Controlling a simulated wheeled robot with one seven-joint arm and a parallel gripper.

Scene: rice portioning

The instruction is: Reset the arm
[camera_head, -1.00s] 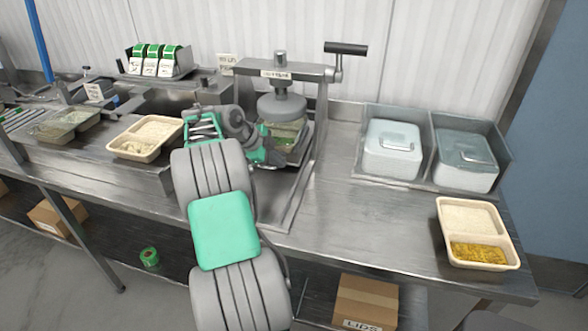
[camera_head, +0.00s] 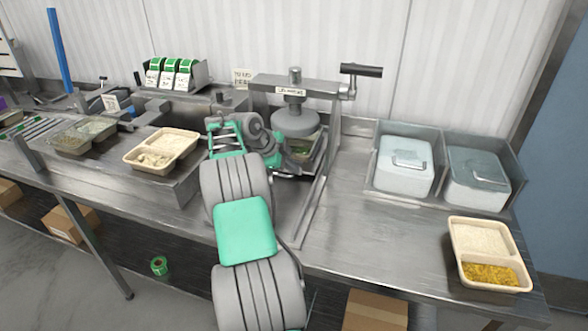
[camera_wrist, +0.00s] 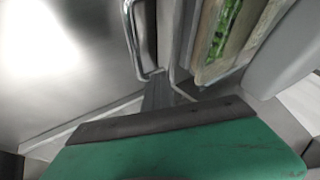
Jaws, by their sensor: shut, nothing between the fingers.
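My gripper (camera_head: 279,161) is at the left of the hand-cranked press (camera_head: 295,118), close to a tray with green contents (camera_head: 306,147) under the press head. The fingertips are small and partly hidden in the head view. In the wrist view, the dark grey fingers (camera_wrist: 160,94) are together with nothing between them. The green housing of my gripper fills the bottom of that view. The tray with green food (camera_wrist: 224,38) stands at its upper right, apart from the fingers. My arm reaches over the front edge of the steel counter.
A two-part tray with rice (camera_head: 160,148) sits left of my arm. Another with rice and yellow food (camera_head: 487,252) sits at the right end. Two lidded white containers (camera_head: 404,167) (camera_head: 477,180) stand in a steel holder.

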